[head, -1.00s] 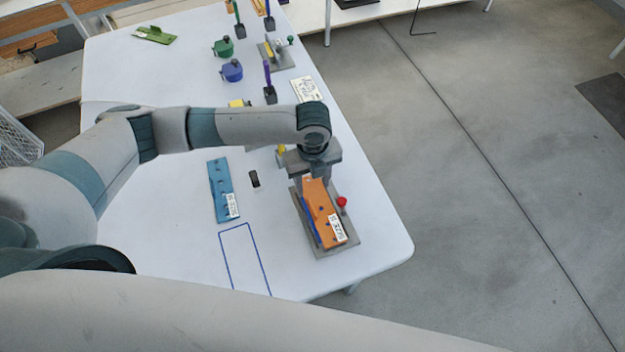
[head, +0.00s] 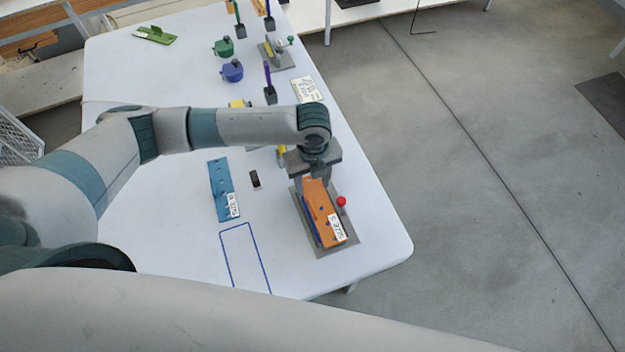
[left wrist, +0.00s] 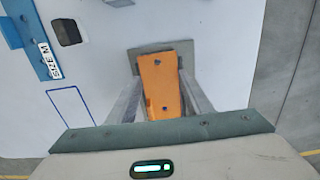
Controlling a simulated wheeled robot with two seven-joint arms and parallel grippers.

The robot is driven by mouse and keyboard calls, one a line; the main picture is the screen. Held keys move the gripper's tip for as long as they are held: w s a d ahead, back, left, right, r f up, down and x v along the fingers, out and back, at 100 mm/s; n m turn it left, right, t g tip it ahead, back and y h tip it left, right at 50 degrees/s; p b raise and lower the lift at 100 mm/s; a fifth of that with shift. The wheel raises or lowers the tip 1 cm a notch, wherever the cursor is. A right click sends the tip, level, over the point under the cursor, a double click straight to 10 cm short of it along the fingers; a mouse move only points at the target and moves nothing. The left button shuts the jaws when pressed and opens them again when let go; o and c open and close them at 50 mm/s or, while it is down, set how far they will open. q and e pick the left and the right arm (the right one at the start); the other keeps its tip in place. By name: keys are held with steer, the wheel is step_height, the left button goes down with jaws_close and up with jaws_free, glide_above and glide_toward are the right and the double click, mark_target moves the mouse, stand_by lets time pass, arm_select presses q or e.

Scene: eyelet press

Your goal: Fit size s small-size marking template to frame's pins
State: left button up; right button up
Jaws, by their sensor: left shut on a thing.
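An orange marking template (head: 318,205) with a white size label at its near end is held by my left gripper (head: 317,176). In the left wrist view the orange template (left wrist: 160,85) sits between the two fingers of my left gripper (left wrist: 163,92). The pins are hidden, so I cannot tell whether the template is seated on them. My right gripper is not in view.
A blue template (head: 220,190) marked size M lies left of the frame, with a small black block (head: 255,179) beside it. A blue outlined rectangle (head: 245,258) on the white table is empty. A green template (head: 155,35) and other tools stand farther back. The table edge is close right.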

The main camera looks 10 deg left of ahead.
arm_select(q)
steer(key=shift+f, duration=0.4)
stand_by(0.7)
steer(key=shift+p, duration=0.3)
stand_by(0.8)
steer(key=shift+p, duration=0.55)
stand_by(1.0)
steer(key=shift+f+b, duration=0.55)
steer(key=shift+f, duration=0.45)
stand_by(0.7)
steer(key=o, duration=1.1)
steer(key=shift+r, duration=0.2)
